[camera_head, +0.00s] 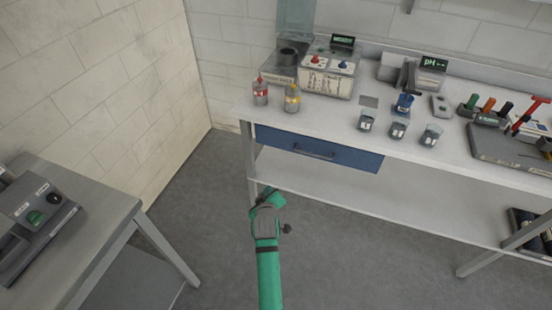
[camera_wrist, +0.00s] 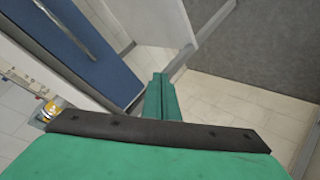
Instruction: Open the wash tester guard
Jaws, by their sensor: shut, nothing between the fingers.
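The wash tester (camera_head: 328,78) appears to be the pale boxy unit at the back left of the bench, with a small green display and red and blue knobs. At its left is a grey part with a dark round cup. A translucent panel (camera_head: 295,18), which looks like the guard, stands upright above that cup. I cannot tell its hinge or latch. My gripper (camera_wrist: 158,78) is shut and empty. In the head view my gripper (camera_head: 268,196) is below and in front of the bench, apart from the tester.
Red and yellow-topped bottles (camera_head: 261,92) (camera_head: 292,98) stand in front of the tester. A blue drawer (camera_head: 318,149) hangs under the bench top (camera_head: 445,165). Several cups and tools fill the bench's right. Another table (camera_head: 105,205) stands at left; open floor lies between.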

